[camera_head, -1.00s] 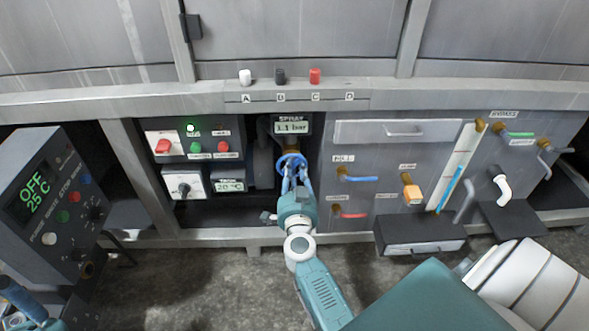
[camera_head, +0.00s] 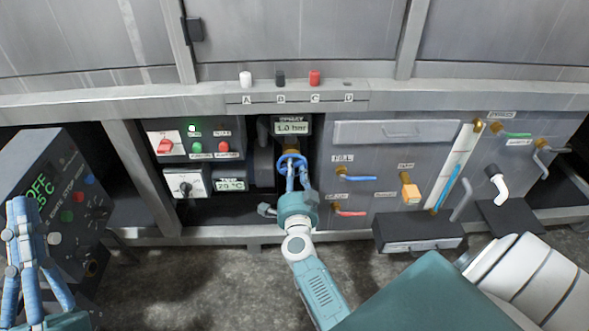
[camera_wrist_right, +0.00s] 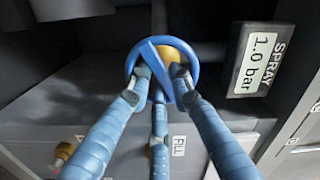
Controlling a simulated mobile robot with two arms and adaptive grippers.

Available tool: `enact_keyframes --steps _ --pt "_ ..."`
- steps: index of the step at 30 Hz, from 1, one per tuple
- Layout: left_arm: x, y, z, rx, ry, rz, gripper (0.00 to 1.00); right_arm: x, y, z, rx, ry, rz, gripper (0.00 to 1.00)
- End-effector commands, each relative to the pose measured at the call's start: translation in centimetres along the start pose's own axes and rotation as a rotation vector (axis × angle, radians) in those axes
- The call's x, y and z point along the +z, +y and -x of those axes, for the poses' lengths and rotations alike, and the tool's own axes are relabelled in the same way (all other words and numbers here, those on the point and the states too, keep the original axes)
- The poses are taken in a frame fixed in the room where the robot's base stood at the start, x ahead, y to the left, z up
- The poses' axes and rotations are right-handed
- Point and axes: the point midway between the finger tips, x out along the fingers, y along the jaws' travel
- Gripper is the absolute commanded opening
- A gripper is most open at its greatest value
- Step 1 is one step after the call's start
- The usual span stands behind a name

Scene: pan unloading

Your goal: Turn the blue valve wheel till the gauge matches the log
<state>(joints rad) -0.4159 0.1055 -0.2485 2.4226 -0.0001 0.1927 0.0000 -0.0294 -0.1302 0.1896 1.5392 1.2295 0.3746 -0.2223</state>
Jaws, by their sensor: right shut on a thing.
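The blue valve wheel (camera_head: 292,162) sits in the recess below the spray gauge (camera_head: 291,128). The gauge reads 1.0 bar in the head view and in the right wrist view (camera_wrist_right: 256,62). My right gripper (camera_head: 294,170) is shut on the wheel; in the right wrist view its blue fingers (camera_wrist_right: 157,88) touch the rim around a brass hub (camera_wrist_right: 170,55). The fingers partly hide the wheel. My left gripper (camera_head: 24,225) is raised at the lower left, in front of the control box; whether it is open or shut is unclear. No log is recognisable.
A control box (camera_head: 50,200) showing OFF and 25 C stands at the left. A switch panel (camera_head: 195,140) is left of the recess. A panel with coloured handles (camera_head: 357,178) is to the right. White, black and red pegs stand on the ledge (camera_head: 380,97).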

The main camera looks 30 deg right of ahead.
Motion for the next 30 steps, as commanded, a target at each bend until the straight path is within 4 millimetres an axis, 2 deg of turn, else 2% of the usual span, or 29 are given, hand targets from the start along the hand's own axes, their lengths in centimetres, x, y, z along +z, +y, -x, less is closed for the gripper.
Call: enact_keyframes --steps 2,3,5,6,17,30 --pt "0.0 0.0 0.0 0.0 0.001 0.0 0.0 0.0 0.0 0.0 0.0 0.0 0.0 0.0" --pt "0.0 0.0 0.0 0.0 0.001 0.0 0.0 0.0 0.0 0.0 0.0 0.0 0.0 0.26" --pt "0.0 0.0 0.0 0.0 0.001 0.0 0.0 0.0 0.0 0.0 0.0 0.0 0.0 0.38" --pt "0.0 0.0 0.0 0.0 0.001 0.0 0.0 0.0 0.0 0.0 0.0 0.0 0.001 0.4" --pt "0.0 0.0 0.1 0.001 0.004 0.0 0.0 0.0 0.0 0.0 0.0 0.0 0.027 0.4" --pt "1.2 0.0 0.9 0.001 0.003 0.0 0.0 -0.1 -0.1 0.0 -0.001 0.001 0.362 0.4"
